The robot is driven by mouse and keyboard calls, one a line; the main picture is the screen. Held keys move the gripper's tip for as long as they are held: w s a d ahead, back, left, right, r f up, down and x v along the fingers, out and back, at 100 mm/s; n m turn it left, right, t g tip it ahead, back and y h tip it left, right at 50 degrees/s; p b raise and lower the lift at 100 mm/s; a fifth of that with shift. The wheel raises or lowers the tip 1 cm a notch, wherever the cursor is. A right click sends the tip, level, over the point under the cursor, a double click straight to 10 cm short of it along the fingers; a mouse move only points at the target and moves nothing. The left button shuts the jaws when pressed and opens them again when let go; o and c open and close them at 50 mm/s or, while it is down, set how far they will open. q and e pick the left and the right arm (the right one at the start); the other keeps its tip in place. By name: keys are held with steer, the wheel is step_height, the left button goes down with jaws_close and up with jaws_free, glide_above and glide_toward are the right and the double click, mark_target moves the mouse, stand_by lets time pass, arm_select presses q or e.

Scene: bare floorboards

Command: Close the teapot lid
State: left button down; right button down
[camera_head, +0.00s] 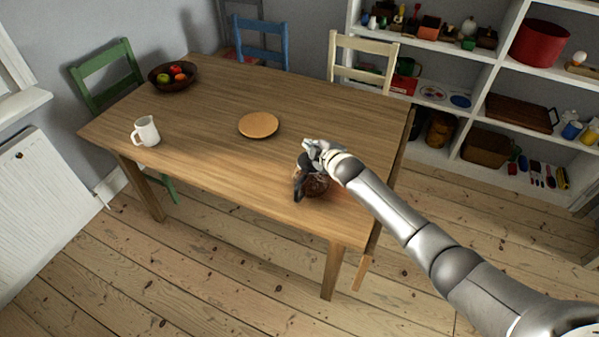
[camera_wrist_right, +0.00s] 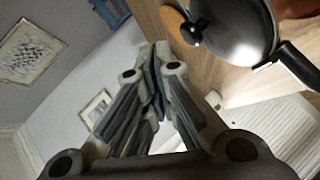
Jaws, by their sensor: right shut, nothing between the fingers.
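The teapot (camera_head: 317,187) stands near the front right edge of the table, partly hidden behind my right gripper; its body looks brownish and shiny. In the right wrist view its dark, glossy, domed lid (camera_wrist_right: 235,40) shows at the upper right, with a small black knob and a black handle at the right. The lid looks raised on edge, but I cannot tell its exact angle. My right gripper (camera_head: 306,168) is at the teapot in the head view. In the right wrist view its fingers (camera_wrist_right: 153,55) are shut and empty, apart from the lid. My left gripper is out of view.
The table's middle is mostly clear.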

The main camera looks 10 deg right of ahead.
steer(key=shift+w+d+f, duration=0.15)
steer(key=shift+f, duration=0.05)
steer(key=shift+w+d+f, duration=0.15)
steer(key=shift+d, duration=0.05)
steer(key=shift+b, duration=0.3)
